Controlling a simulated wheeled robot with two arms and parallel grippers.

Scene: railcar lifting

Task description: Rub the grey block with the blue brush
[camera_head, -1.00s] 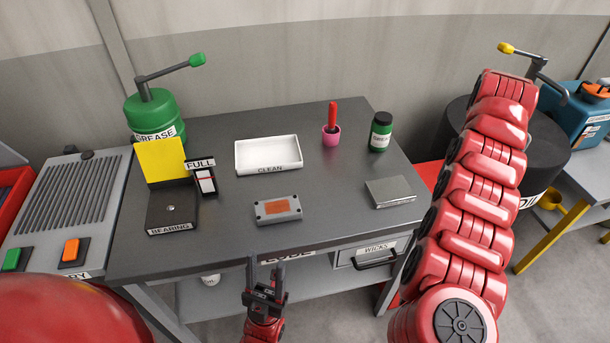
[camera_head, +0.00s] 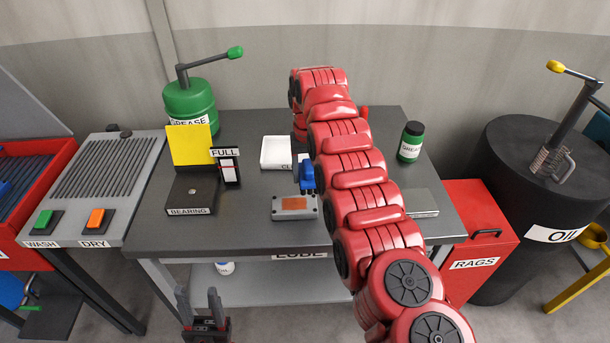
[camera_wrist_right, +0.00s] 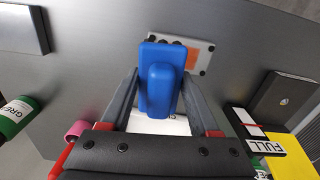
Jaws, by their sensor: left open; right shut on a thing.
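The grey block (camera_head: 294,214) with an orange patch lies flat on the front middle of the dark bench. It also shows behind the brush in the right wrist view (camera_wrist_right: 206,58). The blue brush (camera_head: 306,178) is at the block's far right edge in the head view. My right gripper (camera_wrist_right: 158,88) is shut on the blue brush (camera_wrist_right: 158,72), a finger on each side. I cannot tell whether the brush touches the block. My red right arm hides most of that gripper in the head view. My left gripper (camera_head: 199,297) is open and empty, low before the bench.
The white CLEAN tray (camera_head: 275,153) lies behind the block, partly hidden by my arm. The bearing stand (camera_head: 192,192) with a yellow plate is on the left, and a green bottle (camera_head: 411,142) is back right. A flat grey plate (camera_head: 421,203) lies right of my arm.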

